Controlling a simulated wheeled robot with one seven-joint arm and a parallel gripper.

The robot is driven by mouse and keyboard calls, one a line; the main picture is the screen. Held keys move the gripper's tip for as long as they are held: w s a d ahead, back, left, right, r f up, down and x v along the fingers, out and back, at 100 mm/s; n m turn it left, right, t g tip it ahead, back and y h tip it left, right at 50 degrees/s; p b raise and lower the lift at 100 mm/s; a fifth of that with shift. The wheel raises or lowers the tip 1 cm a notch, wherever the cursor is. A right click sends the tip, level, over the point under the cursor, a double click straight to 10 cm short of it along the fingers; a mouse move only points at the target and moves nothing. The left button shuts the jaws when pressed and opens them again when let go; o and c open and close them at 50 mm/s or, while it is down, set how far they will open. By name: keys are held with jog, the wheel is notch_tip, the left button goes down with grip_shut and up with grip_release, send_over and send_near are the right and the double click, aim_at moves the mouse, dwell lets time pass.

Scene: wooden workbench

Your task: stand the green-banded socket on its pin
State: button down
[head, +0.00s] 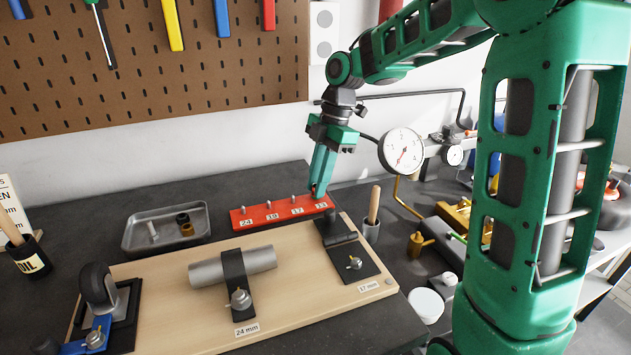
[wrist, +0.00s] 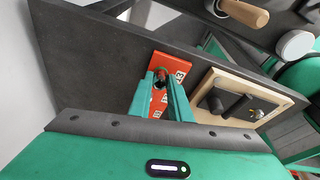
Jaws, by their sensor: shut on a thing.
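My gripper (head: 317,190) points down at the right end of the red socket rack (head: 262,217), at the pin by the label 13. In the wrist view its fingertips (wrist: 160,77) are closed around a small dark thing with a greenish rim, which I take for the green-banded socket (wrist: 160,74). The fingers mostly hide the socket and the pin there. I cannot tell whether the socket is around the pin or just above it. The rack's other pins, by labels 24, 19 and 17, show bare in the head view.
A metal tray (head: 135,247) left of the rack holds a dark socket, a yellow-banded one and a pale cylinder. A wooden board (head: 300,315) with clamped bars lies in front. A cup with a wooden handle (head: 371,230) and a dial gauge (head: 401,151) stand to the right.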

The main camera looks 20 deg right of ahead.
jog(key=c, duration=1.6)
grip_release()
jog(key=shift+o, duration=0.2)
jog(key=v, duration=1)
jog(key=shift+d+r, duration=0.15)
jog(key=shift+r, duration=0.15)
jog(key=s+d+f+m+h, duration=0.1)
jog(key=s+d+f+m, duration=0.3)
jog(key=s+m, duration=0.5)
jog(key=s+d+f+m+h, duration=0.1)
jog(key=s+d+f+m, duration=0.4)
jog(key=s+m, duration=0.4)
jog(key=s+d+f+m, duration=0.4)
jog(key=s+m, duration=0.4)
jog(key=s, duration=0.5)
jog(key=shift+d+f+m+t+h, duration=0.2)
jog(key=shift+d+m+t+h, duration=0.1)
jog(key=shift+d+m+h, duration=0.15)
jog(key=shift+w, duration=0.1)
